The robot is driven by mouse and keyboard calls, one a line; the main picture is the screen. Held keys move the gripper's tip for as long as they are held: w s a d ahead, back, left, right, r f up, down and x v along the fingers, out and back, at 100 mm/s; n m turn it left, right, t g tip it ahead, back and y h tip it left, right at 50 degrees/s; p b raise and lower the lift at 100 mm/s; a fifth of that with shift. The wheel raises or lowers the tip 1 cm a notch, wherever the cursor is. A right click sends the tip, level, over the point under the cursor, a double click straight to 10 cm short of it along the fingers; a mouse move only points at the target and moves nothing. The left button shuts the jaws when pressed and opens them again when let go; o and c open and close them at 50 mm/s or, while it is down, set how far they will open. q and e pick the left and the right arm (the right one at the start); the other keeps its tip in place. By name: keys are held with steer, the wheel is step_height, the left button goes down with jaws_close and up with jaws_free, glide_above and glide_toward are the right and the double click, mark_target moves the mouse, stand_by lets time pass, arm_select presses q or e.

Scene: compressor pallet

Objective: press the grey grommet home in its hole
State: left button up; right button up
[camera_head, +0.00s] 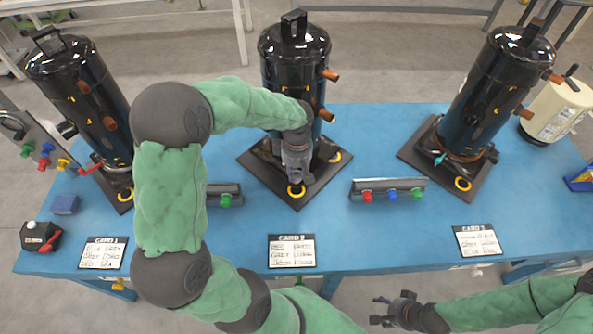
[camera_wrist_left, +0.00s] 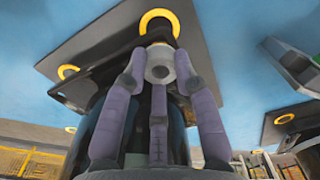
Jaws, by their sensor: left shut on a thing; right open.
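The grey grommet (camera_wrist_left: 160,63) is a short round piece with a hole in its face. My left gripper (camera_wrist_left: 160,75) is shut on it, with fingers on both sides. A yellow ring (camera_wrist_left: 160,22) on the dark base plate shows just beyond the grommet; whether they touch I cannot tell. In the head view my left gripper (camera_head: 297,176) points down at the front corner of the middle compressor's base plate (camera_head: 265,178), over the yellow ring there (camera_head: 296,191). The grommet is hidden there. My right gripper (camera_head: 393,309) is open and empty in front of the table.
Black compressors stand at left (camera_head: 80,85), middle (camera_head: 285,75) and right (camera_head: 490,90) on the blue table (camera_head: 370,240). A rail with coloured grommets (camera_head: 390,190) lies right of the middle plate. Written cards (camera_head: 292,251) lie along the front edge.

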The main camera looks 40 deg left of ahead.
arm_select(q)
steer(key=shift+f+b, duration=0.9)
steer(key=shift+f, duration=0.3)
steer(key=o, duration=1)
step_height(320, 180, up, 12)
steer(key=shift+r, duration=0.1)
steer(key=shift+d, duration=0.1)
stand_by(0.4)
